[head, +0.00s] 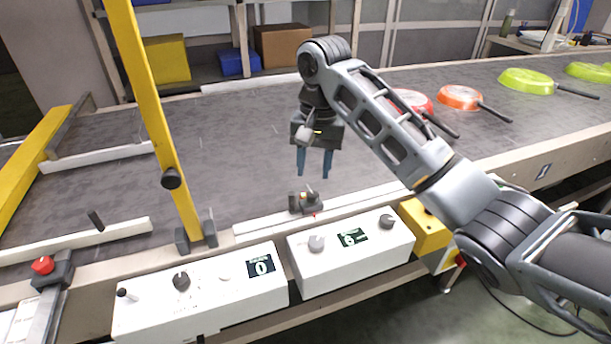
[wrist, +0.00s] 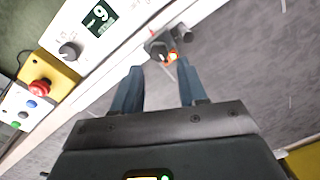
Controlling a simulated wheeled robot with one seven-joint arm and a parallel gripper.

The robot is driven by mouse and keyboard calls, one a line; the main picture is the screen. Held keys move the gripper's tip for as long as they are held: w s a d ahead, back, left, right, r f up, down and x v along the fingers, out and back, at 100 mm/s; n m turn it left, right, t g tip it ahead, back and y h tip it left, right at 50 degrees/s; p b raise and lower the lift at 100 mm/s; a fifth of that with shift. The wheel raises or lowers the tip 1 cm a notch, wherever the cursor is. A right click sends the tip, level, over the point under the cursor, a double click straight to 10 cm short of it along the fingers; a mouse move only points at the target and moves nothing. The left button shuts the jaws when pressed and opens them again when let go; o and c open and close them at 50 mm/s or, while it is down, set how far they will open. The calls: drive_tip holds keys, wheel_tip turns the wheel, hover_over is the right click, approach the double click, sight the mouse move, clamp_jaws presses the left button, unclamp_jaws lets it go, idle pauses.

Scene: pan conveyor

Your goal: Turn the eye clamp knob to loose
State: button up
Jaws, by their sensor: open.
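The eye clamp (head: 305,202) is a small dark bracket on the near rail of the conveyor, with a glowing orange eye beside it. In the wrist view its dark round knob (wrist: 155,49) with a pale pointer line shows beside the lit eye (wrist: 173,56). My gripper (head: 313,174) is open and empty, blue fingers pointing down, above and a little behind the clamp. In the wrist view the fingertips (wrist: 158,72) are apart, with the knob beyond the gap between them. They do not touch it. The knob's marking is too small to read.
Two white control boxes (head: 200,295) (head: 350,265) with knobs and displays line the near edge. A yellow post (head: 150,110) stands left of the clamp. Red, orange and green pans (head: 460,97) lie on the belt at the right. The belt behind the clamp is clear.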

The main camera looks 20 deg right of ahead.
sight(313, 194)
drive_tip(key=shift+w+d+r, duration=0.1)
drive_tip(key=shift+w+d, duration=0.15)
drive_tip(key=shift+f, duration=0.35)
wheel_tip(313, 194, down, 7)
drive_tip(key=shift+w+a+r, duration=0.1)
drive_tip(key=shift+r, duration=0.05)
drive_tip(key=c, duration=0.8)
drive_tip(key=shift+o, duration=0.2)
